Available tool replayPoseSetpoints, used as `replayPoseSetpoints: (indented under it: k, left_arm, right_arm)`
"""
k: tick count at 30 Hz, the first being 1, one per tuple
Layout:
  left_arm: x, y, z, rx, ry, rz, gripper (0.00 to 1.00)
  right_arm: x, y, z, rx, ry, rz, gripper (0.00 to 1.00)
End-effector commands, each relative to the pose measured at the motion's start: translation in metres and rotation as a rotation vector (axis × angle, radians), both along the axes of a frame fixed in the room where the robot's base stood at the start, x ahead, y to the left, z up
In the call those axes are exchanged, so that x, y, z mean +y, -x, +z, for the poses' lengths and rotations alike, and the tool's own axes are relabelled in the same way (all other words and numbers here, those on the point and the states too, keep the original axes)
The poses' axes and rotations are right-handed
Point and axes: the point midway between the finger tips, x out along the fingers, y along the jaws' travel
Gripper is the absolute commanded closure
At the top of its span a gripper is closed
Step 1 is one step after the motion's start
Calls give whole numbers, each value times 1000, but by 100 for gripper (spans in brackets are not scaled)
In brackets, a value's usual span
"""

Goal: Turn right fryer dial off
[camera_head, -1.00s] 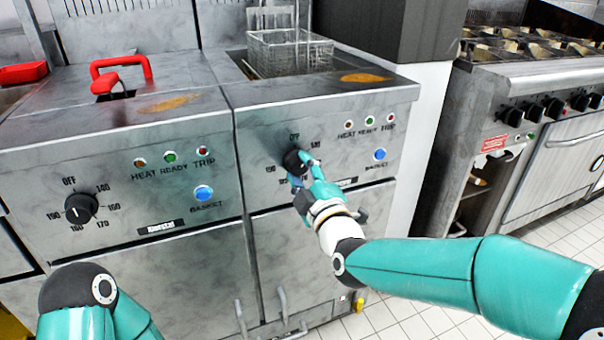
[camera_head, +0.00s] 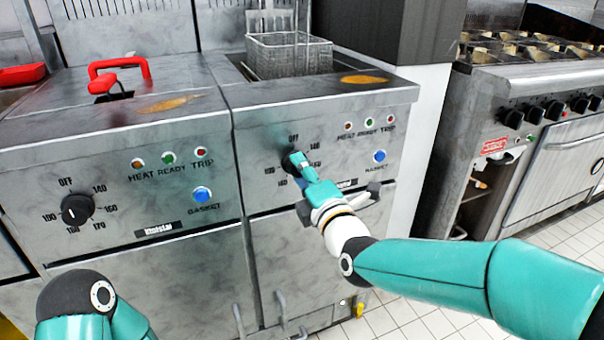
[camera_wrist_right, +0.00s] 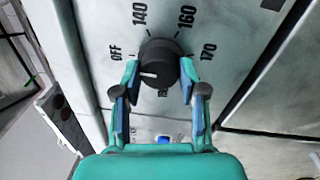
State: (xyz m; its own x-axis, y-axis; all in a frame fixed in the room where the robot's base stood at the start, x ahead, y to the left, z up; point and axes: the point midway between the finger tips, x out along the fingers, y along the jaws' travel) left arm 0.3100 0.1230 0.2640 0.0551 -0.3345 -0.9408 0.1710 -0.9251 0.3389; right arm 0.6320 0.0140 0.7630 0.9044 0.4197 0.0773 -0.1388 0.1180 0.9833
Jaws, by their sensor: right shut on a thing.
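The right fryer dial (camera_head: 288,163) is a round black knob on the right fryer's front panel, mostly hidden behind my gripper in the head view. In the right wrist view the dial (camera_wrist_right: 160,62) shows clearly, with a white mark on its left side. The OFF label lies to its left there, with 140, 160 and 170 around it. My right gripper (camera_head: 300,166) is at the dial. In the wrist view its two fingers (camera_wrist_right: 160,78) are shut on the dial from both sides. My left gripper is out of view; only part of that arm shows.
The left fryer's dial (camera_head: 77,209) is beside OFF and temperature labels. A blue basket button (camera_head: 379,156) and small lamps sit right of the right dial. A wire basket (camera_head: 290,55) stands in the right fryer. A stove (camera_head: 540,110) stands at right.

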Motion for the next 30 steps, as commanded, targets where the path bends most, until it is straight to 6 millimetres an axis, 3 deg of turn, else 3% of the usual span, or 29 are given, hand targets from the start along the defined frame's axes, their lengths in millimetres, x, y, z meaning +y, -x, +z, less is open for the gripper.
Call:
replayPoseSetpoints:
  k: [1, 11, 12, 17, 30]
  left_arm:
    - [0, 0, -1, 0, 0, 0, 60]
    - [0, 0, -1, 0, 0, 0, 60]
    - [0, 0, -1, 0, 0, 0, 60]
    - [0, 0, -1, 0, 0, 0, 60]
    - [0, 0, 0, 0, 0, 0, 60]
  right_arm:
    - [3, 2, -7, 13, 14, 9, 93]
    - [3, 2, -8, 12, 19, 9, 93]
    - [3, 2, -8, 12, 19, 9, 57]
    - [3, 1, -6, 9, 15, 7, 33]
    - [-3, 8, -3, 3, 9, 2, 33]
